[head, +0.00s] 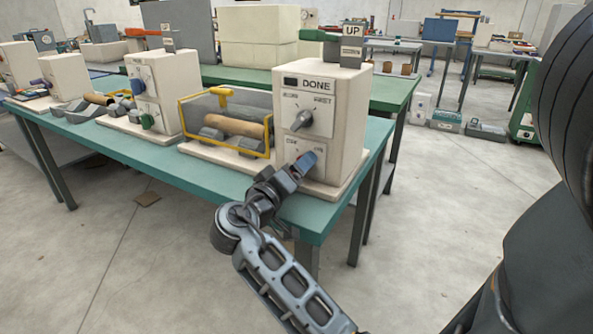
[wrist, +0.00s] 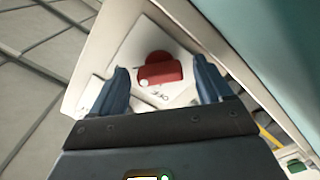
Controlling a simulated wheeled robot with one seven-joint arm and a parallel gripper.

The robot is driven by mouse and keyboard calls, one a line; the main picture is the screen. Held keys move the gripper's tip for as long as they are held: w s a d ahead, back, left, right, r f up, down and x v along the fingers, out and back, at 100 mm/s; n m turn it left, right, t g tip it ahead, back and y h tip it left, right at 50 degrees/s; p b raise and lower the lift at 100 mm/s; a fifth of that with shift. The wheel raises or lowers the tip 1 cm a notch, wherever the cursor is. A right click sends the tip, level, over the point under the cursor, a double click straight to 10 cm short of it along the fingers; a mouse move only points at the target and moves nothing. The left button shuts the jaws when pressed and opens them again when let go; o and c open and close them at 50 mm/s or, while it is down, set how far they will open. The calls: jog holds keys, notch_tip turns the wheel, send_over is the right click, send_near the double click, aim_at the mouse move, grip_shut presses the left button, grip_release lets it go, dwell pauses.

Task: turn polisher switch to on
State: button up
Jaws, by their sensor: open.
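A cream control box (head: 342,125) with a "DONE" display stands at the right end of the teal table. A red rotary switch (wrist: 160,70) is on a white panel in the wrist view, with lettering that seems to read "OFF" beside it. In the head view my gripper covers most of this lower switch panel. My gripper (head: 307,160) is at the box's lower front. In the wrist view my gripper (wrist: 163,82) is open, with one blue finger on each side of the red switch. I cannot tell whether the fingers touch it.
A grey knob (head: 301,121) sits above the lower panel. A yellow-framed guard (head: 183,122) over a tan roller (head: 236,127) stands left of the box. A green-handled lever marked "UP" (head: 353,30) is on top. Another cream box (head: 178,88) stands farther left on the teal table (head: 213,184).

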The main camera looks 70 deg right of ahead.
jog(key=v, duration=0.7)
jog(key=shift+a, duration=0.25)
dwell(0.3)
